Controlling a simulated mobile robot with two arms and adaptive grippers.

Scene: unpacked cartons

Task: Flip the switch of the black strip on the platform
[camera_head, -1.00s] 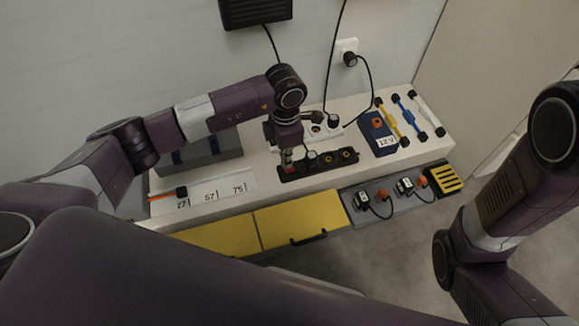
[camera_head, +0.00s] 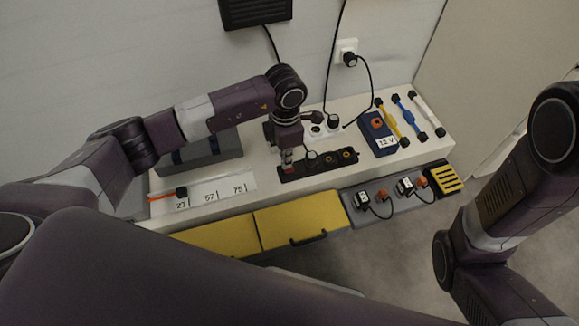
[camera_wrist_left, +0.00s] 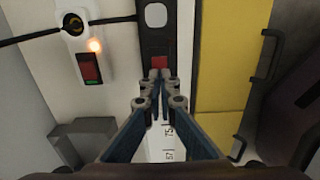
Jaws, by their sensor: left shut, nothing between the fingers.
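My left gripper (camera_wrist_left: 159,76) is shut and empty, pointing down at the switch end. I cannot tell whether the fingertips touch the switch. My right gripper is out of view; only my right arm shows.
A white strip (camera_wrist_left: 73,55) with a plug, a lit lamp and a dark switch lies beside the black strip. A blue 12 V box (camera_head: 381,134) and coloured bars stand to the right. A marked scale (camera_head: 208,191) lies left. Yellow drawers (camera_head: 299,218) front the platform.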

